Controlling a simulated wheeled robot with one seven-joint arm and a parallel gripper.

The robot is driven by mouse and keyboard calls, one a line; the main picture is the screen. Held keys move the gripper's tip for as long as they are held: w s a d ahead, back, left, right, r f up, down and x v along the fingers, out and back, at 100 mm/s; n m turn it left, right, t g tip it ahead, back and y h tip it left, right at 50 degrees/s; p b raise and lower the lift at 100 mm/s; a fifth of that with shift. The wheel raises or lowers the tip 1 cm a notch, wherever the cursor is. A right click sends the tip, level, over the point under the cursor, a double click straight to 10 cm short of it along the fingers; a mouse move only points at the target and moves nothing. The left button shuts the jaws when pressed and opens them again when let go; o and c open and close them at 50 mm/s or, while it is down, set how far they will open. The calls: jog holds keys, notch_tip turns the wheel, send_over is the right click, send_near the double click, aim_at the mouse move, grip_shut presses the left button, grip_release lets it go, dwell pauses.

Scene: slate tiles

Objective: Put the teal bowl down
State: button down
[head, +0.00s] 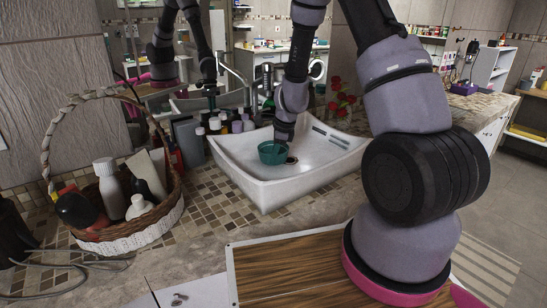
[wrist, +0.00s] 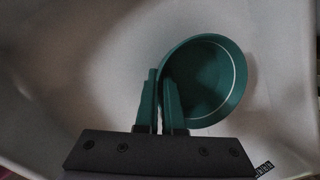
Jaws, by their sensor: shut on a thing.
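The teal bowl (head: 272,153) is inside the white sink basin (head: 318,178) in the head view, left of the drain. In the wrist view the bowl (wrist: 212,80) shows its round inside, with the sink's white surface around it. My gripper (wrist: 161,80) is shut on the left part of the bowl's rim. In the head view my gripper (head: 280,141) reaches down into the basin, and its fingertips are hard to make out. I cannot tell whether the bowl's underside touches the basin floor.
A wicker basket (head: 130,238) with bottles stands left of the sink. Several bottles (head: 222,124) line the sink's back left side. A faucet (head: 235,75) rises behind it, and red flowers (head: 342,98) stand at the back right. The basin's right part is free.

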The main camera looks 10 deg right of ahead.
jog(key=shift+f, duration=0.15)
jog(key=c, duration=1)
grip_release()
jog(key=shift+c, duration=0.2)
jog(key=s+d+r+n+t+y, duration=0.1)
jog(key=s+r+n, duration=0.25)
jog(key=r, duration=0.65)
jog(key=s+d+r+n, duration=0.15)
jog(key=s+r, duration=0.25)
jog(key=r, duration=0.5)
jog(key=s+d+r+n+t+y, duration=0.1)
jog(key=s+r+n, duration=0.2)
jog(key=r, duration=0.7)
jog(key=s+d+r+n+t+h, duration=0.1)
jog(key=s+r+n, duration=0.3)
jog(key=s, duration=0.3)
jog(key=s+d+r+n+t+h, duration=0.1)
jog(key=s+d+r+n+t, duration=0.1)
jog(key=s+r+n, duration=0.2)
jog(key=s, duration=0.3)
jog(key=shift+s+r, duration=0.3)
jog(key=shift+r, duration=0.1)
